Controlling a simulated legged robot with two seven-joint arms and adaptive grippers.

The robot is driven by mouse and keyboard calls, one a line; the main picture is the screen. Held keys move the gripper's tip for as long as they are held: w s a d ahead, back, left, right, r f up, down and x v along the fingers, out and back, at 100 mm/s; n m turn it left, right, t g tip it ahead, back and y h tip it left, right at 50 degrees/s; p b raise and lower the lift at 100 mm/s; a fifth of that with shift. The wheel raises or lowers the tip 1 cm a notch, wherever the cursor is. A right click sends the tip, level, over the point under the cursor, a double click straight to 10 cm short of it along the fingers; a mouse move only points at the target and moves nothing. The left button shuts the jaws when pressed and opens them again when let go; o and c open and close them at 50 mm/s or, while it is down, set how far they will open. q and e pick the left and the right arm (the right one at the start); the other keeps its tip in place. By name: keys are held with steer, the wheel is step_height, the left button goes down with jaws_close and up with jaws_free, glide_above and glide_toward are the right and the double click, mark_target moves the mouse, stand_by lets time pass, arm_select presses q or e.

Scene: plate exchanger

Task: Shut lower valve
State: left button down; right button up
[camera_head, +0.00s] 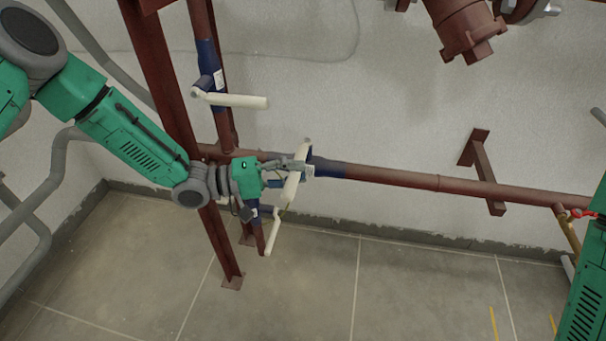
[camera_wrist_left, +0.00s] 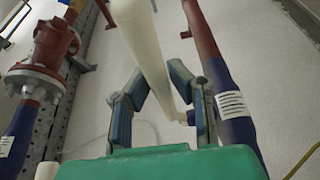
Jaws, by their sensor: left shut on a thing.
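My left gripper (camera_head: 287,170) is at the cream lever handle (camera_head: 292,186) of the valve on the horizontal red pipe, and is shut on it. In the left wrist view, the fingers (camera_wrist_left: 158,82) sit on both sides of the long cream handle (camera_wrist_left: 143,42). In the head view this handle is tilted, its top leaning slightly right. A lower cream handle (camera_head: 273,235) hangs steeply below, beside the vertical pipe. An upper cream handle (camera_head: 238,101) points right, nearly level. The pictures do not settle which one is the lower valve. My right gripper is out of view.
The horizontal red pipe (camera_head: 400,180) runs right along the wall, near a bracket (camera_head: 482,172). A red post (camera_head: 172,85) stands behind my left forearm. A flanged red fitting (camera_head: 463,25) hangs at the top. The tiled floor (camera_head: 330,290) is mostly clear.

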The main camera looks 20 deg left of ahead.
arm_select(q)
steer(key=shift+a+f, duration=0.1)
steer(key=shift+f, duration=0.1)
steer(key=c, duration=1.5)
jaws_free()
steer(key=shift+a, duration=0.2)
steer(key=shift+a, duration=0.1)
steer(key=shift+s+a, duration=0.15)
steer(key=shift+a, duration=0.15)
steer(key=v, duration=1.1)
